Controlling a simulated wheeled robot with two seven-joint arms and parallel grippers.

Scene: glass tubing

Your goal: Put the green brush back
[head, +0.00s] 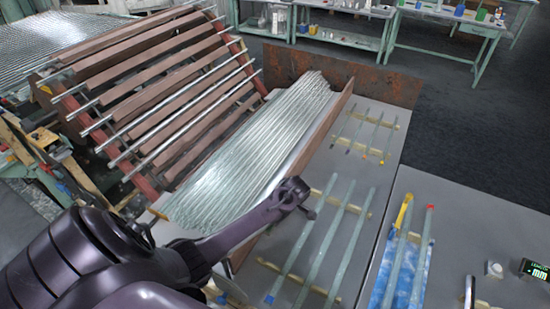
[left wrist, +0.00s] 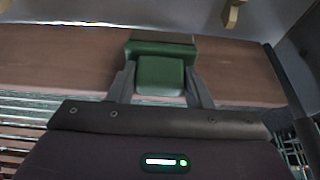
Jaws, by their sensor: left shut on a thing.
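My left gripper (left wrist: 160,76) is shut on the green brush (left wrist: 160,50) in the left wrist view. The brush is a green block squeezed between the two fingers, with a wider, darker part beyond them. Behind it runs a brown board (left wrist: 50,55). In the head view my left arm reaches over the bundle of glass tubes, with its far end (head: 300,197) by the brown board at the tubes' right side. The brush cannot be made out there. My right gripper is in neither view.
Glass tubes (head: 245,150) lie in a sloping bed, left of a grey table (head: 390,160) with more tubes on pale strips. A slatted rack (head: 150,90) stands left. A blue sheet (head: 404,275) bears tubes with yellow and red ends. A small display (head: 535,270) sits at right.

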